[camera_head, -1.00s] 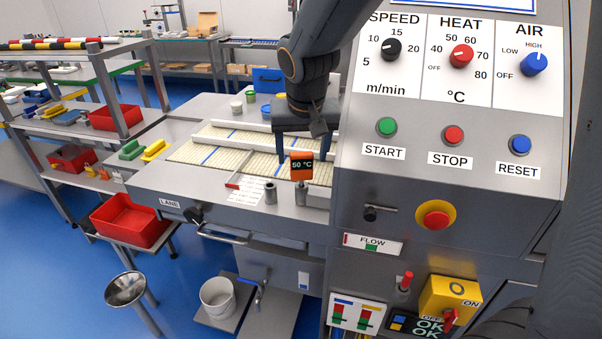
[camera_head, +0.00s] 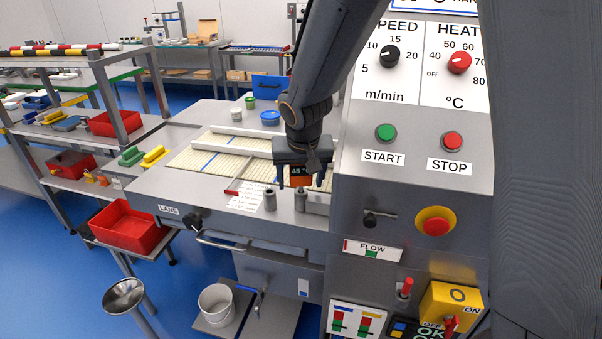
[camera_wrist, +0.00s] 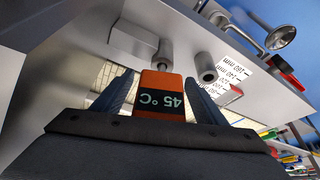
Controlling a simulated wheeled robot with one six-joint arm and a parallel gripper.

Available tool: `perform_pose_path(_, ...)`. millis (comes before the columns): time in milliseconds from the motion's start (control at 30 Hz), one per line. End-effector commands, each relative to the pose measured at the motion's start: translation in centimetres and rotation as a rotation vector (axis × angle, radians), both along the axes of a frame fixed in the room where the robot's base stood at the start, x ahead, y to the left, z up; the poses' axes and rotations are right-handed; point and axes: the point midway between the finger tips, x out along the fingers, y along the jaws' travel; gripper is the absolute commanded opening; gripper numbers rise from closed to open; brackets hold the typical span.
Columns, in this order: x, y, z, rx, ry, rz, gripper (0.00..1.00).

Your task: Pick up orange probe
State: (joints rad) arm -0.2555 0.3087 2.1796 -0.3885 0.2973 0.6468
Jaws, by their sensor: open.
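The orange probe (camera_head: 301,180) stands upright in a small grey holder (camera_head: 300,201) on the machine's front ledge. Its dark display reads 45 °C. In the wrist view the orange probe (camera_wrist: 162,96) lies between the two fingers, with a gap visible at its sides. My gripper (camera_head: 301,174) is open and points down over the probe's head. It also shows in the wrist view (camera_wrist: 158,92). The lower part of the probe is hidden in the holder.
A second, empty grey holder (camera_head: 270,200) stands just left of the probe. The control panel (camera_head: 415,120) rises close on the right. The belt (camera_head: 215,160) lies behind, with tubs (camera_head: 269,117) at its far side. A red bin (camera_head: 130,228) is lower left.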

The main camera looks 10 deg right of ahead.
Motion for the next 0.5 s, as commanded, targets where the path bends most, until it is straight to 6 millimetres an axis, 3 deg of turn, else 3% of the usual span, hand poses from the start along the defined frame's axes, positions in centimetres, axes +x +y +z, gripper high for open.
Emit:
perform_pose_path(367,0.30,0.00,-0.70,0.001,-0.001,0.000,0.64)
perform_pose_path(500,0.28,0.00,-0.71,0.001,0.000,0.000,0.40)
